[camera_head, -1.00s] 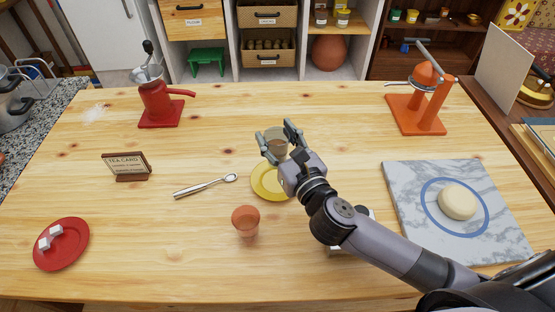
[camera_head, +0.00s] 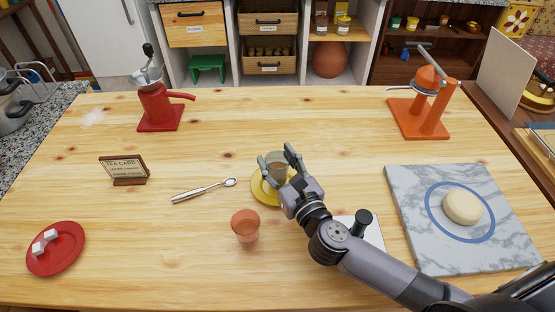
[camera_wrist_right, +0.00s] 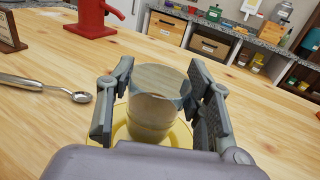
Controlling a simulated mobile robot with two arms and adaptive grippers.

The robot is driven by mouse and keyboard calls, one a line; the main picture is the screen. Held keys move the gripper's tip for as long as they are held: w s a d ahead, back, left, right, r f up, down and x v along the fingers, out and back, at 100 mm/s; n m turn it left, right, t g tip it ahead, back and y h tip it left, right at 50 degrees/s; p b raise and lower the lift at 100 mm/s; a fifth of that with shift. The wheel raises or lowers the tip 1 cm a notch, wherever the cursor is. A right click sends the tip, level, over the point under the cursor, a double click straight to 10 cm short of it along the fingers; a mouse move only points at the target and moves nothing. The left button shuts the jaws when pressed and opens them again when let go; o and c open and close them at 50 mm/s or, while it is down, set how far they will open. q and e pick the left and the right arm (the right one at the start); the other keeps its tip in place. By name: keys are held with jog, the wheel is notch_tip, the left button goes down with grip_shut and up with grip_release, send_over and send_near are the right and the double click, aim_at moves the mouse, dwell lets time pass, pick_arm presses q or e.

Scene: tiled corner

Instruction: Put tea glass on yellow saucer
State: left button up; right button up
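The tea glass (camera_head: 276,172) is clear and upright, with a darker, tan-looking lower part. It stands over the yellow saucer (camera_head: 259,190) near the middle of the table. My right gripper (camera_head: 277,154) has its fingers on both sides of the glass and is shut on it. In the right wrist view the glass (camera_wrist_right: 158,95) sits between the two fingers (camera_wrist_right: 160,75), with the saucer's yellow rim (camera_wrist_right: 180,135) around its base. Whether the base touches the saucer is hard to tell. My left gripper is not in view.
A translucent orange cup (camera_head: 245,226) stands just in front of the saucer. A spoon (camera_head: 203,190) lies to its left. A card stand (camera_head: 124,170), red plate with cubes (camera_head: 58,262), red grinder (camera_head: 157,108), orange press (camera_head: 420,110) and marble board (camera_head: 410,200) stand farther off.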

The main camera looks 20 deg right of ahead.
jog(key=o, duration=0.4)
jog(key=shift+r, duration=0.1)
jog(key=shift+s, duration=0.1)
jog(key=s+b, duration=0.1)
jog(key=s, duration=0.2)
jog(key=s+d, duration=0.1)
jog(key=s, duration=0.3)
jog(key=s+b, duration=0.1)
jog(key=s, duration=0.2)
jog(key=shift+s+d+b, duration=0.25)
jog(key=shift+b, duration=0.1)
jog(key=shift+s+d+r, duration=0.1)
jog(key=shift+s, duration=0.5)
jog(key=shift+s, duration=0.1)
